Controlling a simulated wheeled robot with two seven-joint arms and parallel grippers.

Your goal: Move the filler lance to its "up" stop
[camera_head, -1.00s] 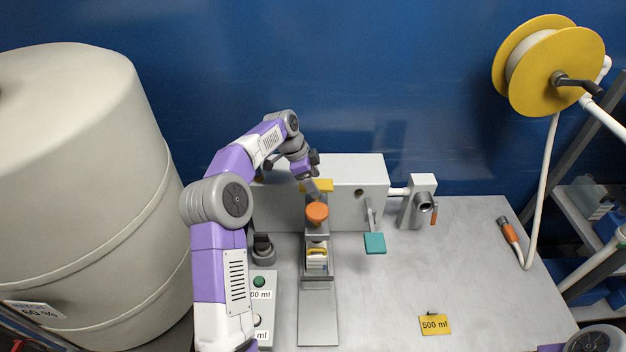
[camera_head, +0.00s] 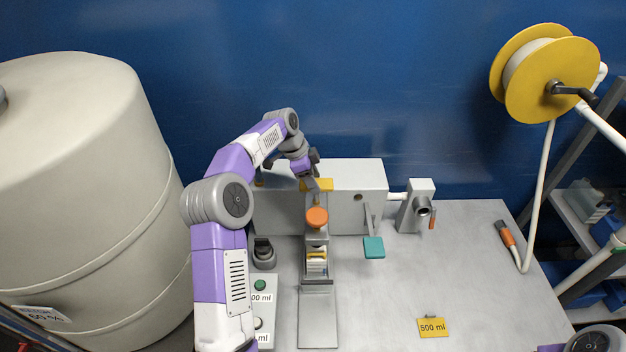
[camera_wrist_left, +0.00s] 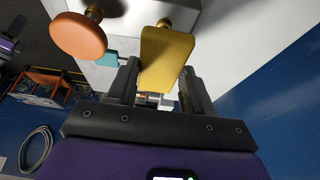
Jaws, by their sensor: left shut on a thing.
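A yellow plate-like handle (camera_head: 319,184) sits in front of the pale grey machine box (camera_head: 362,177), above an orange round knob (camera_head: 317,217). I take it for the filler lance's handle. My left gripper (camera_head: 312,186) is at this handle. In the left wrist view, the yellow handle (camera_wrist_left: 165,58) lies between the two fingers (camera_wrist_left: 158,90), which are shut on it, and the orange knob (camera_wrist_left: 78,36) is to its left. A short brass piece shows under the handle in the head view. The rest of the lance is hidden. My right gripper is out of view.
Below the knob, a bottle-like piece with a yellow band stands on a metal track (camera_head: 318,318). A teal paddle (camera_head: 374,247) hangs right of it. A yellow "500 ml" sign (camera_head: 433,327) stands on the bench. A large tank (camera_head: 85,200) fills the left.

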